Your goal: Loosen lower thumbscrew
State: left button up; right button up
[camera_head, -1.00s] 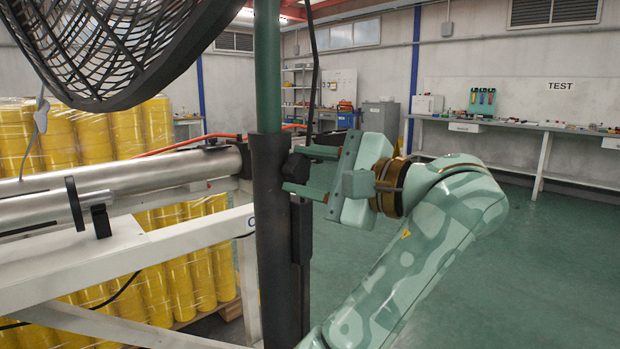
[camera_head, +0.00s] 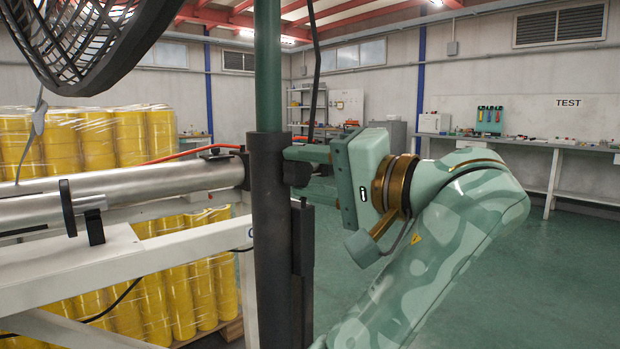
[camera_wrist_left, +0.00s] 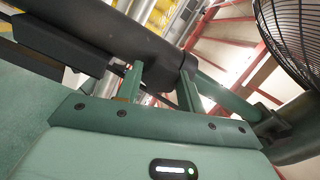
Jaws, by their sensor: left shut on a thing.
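The lower thumbscrew (camera_head: 298,172) is a small black knob on the right side of the black sleeve (camera_head: 271,240) of the upright stand. A green pole (camera_head: 267,65) rises out of this sleeve. My left gripper (camera_head: 294,170) comes to the knob from the right, with its green fingers shut on it. The fingers partly hide the knob in the head view. My right gripper is out of view.
A black caged fan (camera_head: 95,40) is at upper left, close to the pole. A metal roller (camera_head: 160,184) and white frame (camera_head: 75,268) stand left of the stand. Wrapped yellow rolls (camera_head: 85,142) are behind. Open green floor lies right, before a workbench (camera_head: 565,146).

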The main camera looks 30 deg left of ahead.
pick_arm(q)
jog(key=shift+f+n, duration=0.2)
jog(key=shift+n, duration=0.2)
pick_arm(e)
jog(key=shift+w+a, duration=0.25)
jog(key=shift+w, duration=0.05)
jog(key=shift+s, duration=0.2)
pick_arm(q)
jog(key=o, duration=1)
jog(key=shift+r, duration=0.1)
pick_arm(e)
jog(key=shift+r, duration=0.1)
